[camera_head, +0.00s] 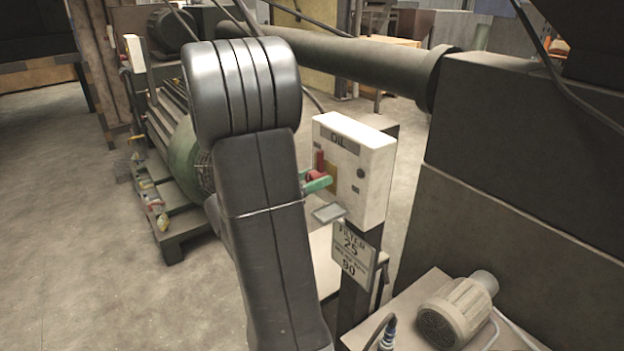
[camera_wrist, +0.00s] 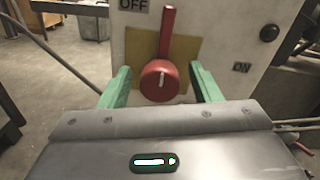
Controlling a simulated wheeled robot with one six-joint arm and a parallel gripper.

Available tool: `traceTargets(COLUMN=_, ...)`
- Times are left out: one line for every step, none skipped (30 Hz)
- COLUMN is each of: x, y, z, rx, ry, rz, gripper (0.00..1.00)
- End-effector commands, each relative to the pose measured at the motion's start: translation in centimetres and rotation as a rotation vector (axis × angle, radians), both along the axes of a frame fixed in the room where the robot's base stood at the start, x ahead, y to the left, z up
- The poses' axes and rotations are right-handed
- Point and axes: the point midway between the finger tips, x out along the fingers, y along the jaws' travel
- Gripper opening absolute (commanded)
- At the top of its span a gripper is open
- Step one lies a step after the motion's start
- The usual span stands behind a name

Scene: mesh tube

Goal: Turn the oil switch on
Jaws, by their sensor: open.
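The oil switch is a red rotary knob with a red lever, on a yellow plate on a white box (camera_head: 348,150) marked OIL. In the wrist view the knob (camera_wrist: 160,82) is in the middle, with its lever pointing up, near the OFF label (camera_wrist: 133,5). The ON label (camera_wrist: 242,68) is to the right. My gripper (camera_wrist: 162,84) is open, its green fingers on either side of the knob with gaps visible. In the head view my gripper (camera_head: 318,183) is in front of the box, partly hidden by my arm.
A sign reading FILTER 25 (camera_head: 353,255) is on the post below the box. A motor (camera_head: 458,308) sits to the lower right. A large dark duct (camera_head: 340,55) runs behind. Open floor (camera_head: 100,270) lies to the left.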

Motion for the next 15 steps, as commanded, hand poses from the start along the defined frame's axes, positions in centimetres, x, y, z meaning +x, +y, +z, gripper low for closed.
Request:
traceTargets(x=0.09, y=-0.17, z=-0.01, rx=0.000, ry=0.000, rz=-0.001, gripper=0.57)
traceTargets(x=0.13, y=-0.22, z=-0.01, rx=0.000, ry=0.000, rz=-0.001, gripper=0.57)
traceTargets(x=0.16, y=-0.24, z=-0.01, rx=0.000, ry=0.000, rz=0.000, gripper=0.57)
traceTargets(x=0.17, y=-0.26, z=-0.01, rx=0.000, ry=0.000, rz=0.000, gripper=0.57)
traceTargets(x=0.19, y=-0.26, z=-0.01, rx=0.000, ry=0.000, rz=0.000, gripper=0.57)
traceTargets(x=0.19, y=-0.26, z=-0.01, rx=0.000, ry=0.000, rz=0.000, gripper=0.57)
traceTargets(x=0.19, y=-0.25, z=-0.01, rx=0.000, ry=0.000, rz=0.000, gripper=0.57)
traceTargets(x=0.19, y=-0.25, z=-0.01, rx=0.000, ry=0.000, rz=0.000, gripper=0.57)
traceTargets(x=0.19, y=-0.25, z=-0.01, rx=0.000, ry=0.000, rz=0.000, gripper=0.57)
traceTargets(x=0.19, y=-0.25, z=-0.01, rx=0.000, ry=0.000, rz=0.000, gripper=0.57)
traceTargets(x=0.19, y=-0.25, z=-0.01, rx=0.000, ry=0.000, rz=0.000, gripper=0.53)
traceTargets(x=0.19, y=-0.25, z=-0.01, rx=0.000, ry=0.000, rz=0.000, gripper=0.46)
traceTargets(x=0.18, y=-0.24, z=-0.01, rx=0.000, ry=0.000, rz=0.000, gripper=0.40)
traceTargets(x=0.18, y=-0.24, z=-0.01, rx=0.000, ry=0.000, rz=0.000, gripper=0.34)
traceTargets(x=0.18, y=-0.24, z=-0.01, rx=0.000, ry=0.000, rz=0.000, gripper=0.26)
